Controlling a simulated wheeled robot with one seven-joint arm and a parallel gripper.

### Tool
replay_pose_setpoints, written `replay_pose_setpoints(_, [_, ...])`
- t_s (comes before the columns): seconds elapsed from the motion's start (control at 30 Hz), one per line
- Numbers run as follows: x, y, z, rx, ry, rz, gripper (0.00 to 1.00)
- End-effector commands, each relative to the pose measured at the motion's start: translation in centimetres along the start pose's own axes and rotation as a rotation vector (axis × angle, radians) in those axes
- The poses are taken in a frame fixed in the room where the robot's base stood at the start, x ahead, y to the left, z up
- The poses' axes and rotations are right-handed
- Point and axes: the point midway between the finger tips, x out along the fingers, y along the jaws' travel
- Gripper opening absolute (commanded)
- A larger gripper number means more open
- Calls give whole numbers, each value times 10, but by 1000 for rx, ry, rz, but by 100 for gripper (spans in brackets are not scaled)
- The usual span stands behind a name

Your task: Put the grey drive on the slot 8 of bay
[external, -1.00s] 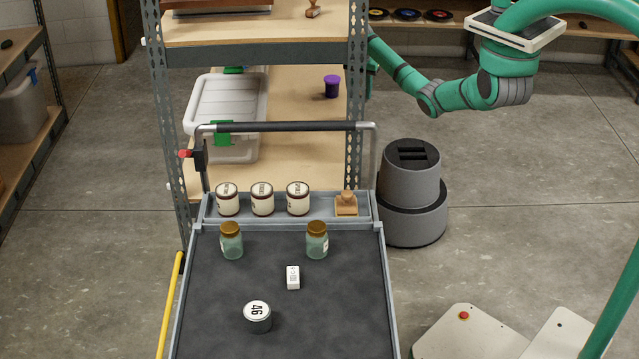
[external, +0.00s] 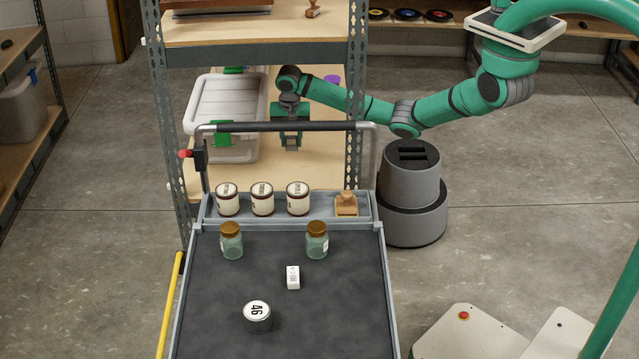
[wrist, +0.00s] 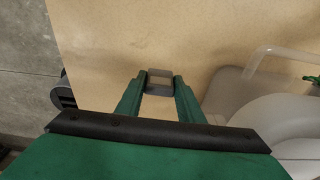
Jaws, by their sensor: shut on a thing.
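My gripper (external: 291,146) hangs pointing down over the lower wooden shelf, to the right of the lidded bin. In the wrist view my gripper (wrist: 159,84) has its fingertips closed on a small grey block, which I take for the grey drive (wrist: 160,80). The drive is held between the two tips, with the pale shelf board behind it. I cannot make out the drive in the external view. No bay with numbered slots can be made out in either view.
The bin (external: 205,105) with a pale lid and green clips stands left of my gripper. A trolley (external: 215,300) with jars and tins is in front, its handle bar (external: 290,127) close to the arm. A steel upright (external: 357,90) stands at right.

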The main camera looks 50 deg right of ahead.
Motion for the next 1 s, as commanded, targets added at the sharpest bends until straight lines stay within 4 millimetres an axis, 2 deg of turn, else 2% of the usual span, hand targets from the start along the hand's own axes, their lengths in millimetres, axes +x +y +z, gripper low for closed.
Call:
replay_pose_setpoints(0.03, [-3, -9, 16, -45, 2, -7, 8])
replay_pose_setpoints(0.2, [-20, -40, 56, -285, 7, -44, 8])
replay_pose_setpoints(0.3, [-33, -58, 78, -492, 7, -74, 8])
replay_pose_setpoints(0.47, [-43, -74, 103, -784, 4, -116, 8])
replay_pose_setpoints(0.7, [-48, -79, 113, -1095, 1, -163, 8])
replay_pose_setpoints(1.0, [-43, -79, 113, -1188, -1, -177, 8])
